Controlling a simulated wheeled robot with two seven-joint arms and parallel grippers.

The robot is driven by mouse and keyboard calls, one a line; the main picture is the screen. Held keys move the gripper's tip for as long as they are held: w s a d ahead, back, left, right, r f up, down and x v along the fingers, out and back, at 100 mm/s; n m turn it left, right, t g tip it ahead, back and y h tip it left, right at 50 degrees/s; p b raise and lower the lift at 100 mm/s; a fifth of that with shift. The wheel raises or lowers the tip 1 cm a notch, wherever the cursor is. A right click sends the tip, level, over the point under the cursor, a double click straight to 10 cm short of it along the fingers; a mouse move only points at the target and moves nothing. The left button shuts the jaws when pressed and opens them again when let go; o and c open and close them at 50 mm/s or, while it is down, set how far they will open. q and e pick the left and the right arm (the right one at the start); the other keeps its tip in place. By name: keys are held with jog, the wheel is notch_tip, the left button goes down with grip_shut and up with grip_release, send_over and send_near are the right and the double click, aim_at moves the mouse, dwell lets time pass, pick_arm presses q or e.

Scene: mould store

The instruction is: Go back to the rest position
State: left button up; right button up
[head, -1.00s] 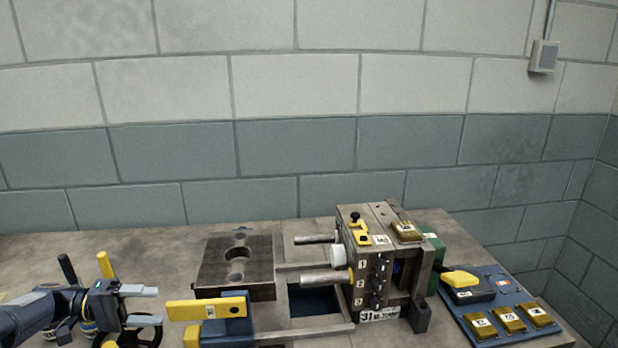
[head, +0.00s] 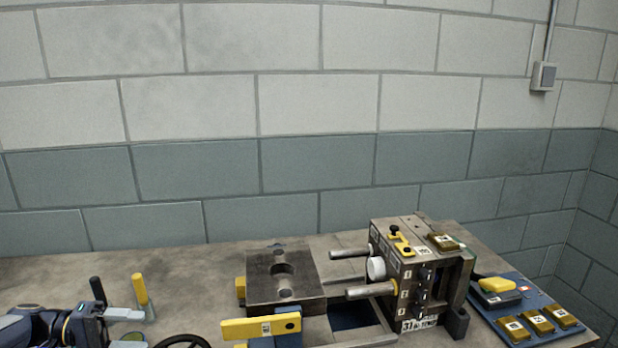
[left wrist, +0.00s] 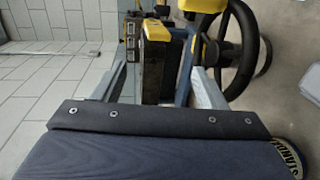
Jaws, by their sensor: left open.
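My left gripper (head: 127,330) is in the lower left of the head view, above the bench and left of the black handwheel. Its two light grey fingers are apart with nothing between them. In the left wrist view the gripper (left wrist: 162,86) also shows open, with the machine and handwheel beyond its fingers. My right gripper is in no view.
The bench (head: 190,285) carries a machine with a flat steel plate (head: 285,276), guide rods and a numbered steel block (head: 415,270). A yellow bar (head: 260,327), a black handwheel (head: 182,341) and a yellow post (head: 140,289) stand near my gripper. A blue tray (head: 560,301) holds labelled blocks.

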pick_arm(q)
jog(key=s+d+r+g+y+p, duration=0.1)
jog(key=s+d+r+y+p, duration=0.1)
jog(key=s+d+r+y, duration=0.25)
jog(key=s+d+r+g+y+p, duration=0.1)
jog(key=s+d+r+p, duration=0.2)
jog(key=d+r, duration=0.35)
jog(key=s+d+t+y+p, duration=0.2)
jog(key=s+d+y, duration=0.1)
jog(key=s, duration=0.5)
jog(key=s+d+m+t+y+p, duration=0.1)
jog(key=s+d+t+y+p, duration=0.1)
jog(key=s, duration=0.5)
jog(key=shift+s+d+f+y+p, duration=0.3)
jog(key=shift+s+d+y+p, duration=0.05)
jog(key=shift+d+y+p, duration=0.5)
